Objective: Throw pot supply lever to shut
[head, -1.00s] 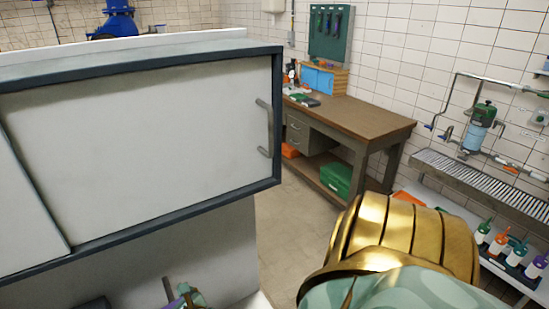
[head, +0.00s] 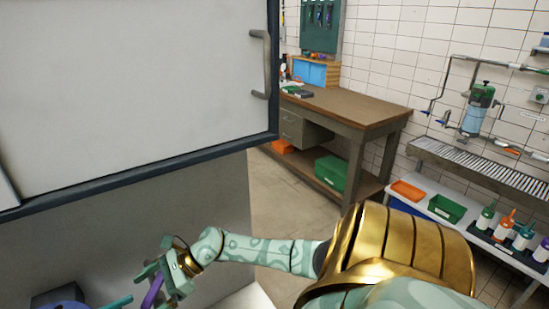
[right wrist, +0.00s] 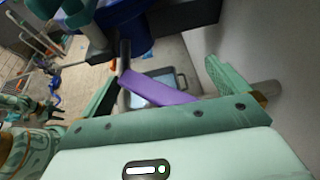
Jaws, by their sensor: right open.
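A purple lever handle (head: 153,293) shows at the bottom left of the head view, beside my right gripper (head: 158,282). In the right wrist view the purple lever handle (right wrist: 158,90) lies between the spread fingers of my right gripper (right wrist: 160,70), with a dark stem at its upper left end. The gripper is open, with gaps visible between the handle and the fingers. The task's name for this lever cannot be read here. My left gripper does not show in the head view.
A white cabinet (head: 120,90) with a grey door handle overhangs on the left. A blue body (right wrist: 130,30) and a grey tray (right wrist: 175,77) lie beyond the lever. A teal lever (head: 115,302) is close on the left. A workbench (head: 350,110) stands behind, with open floor before it.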

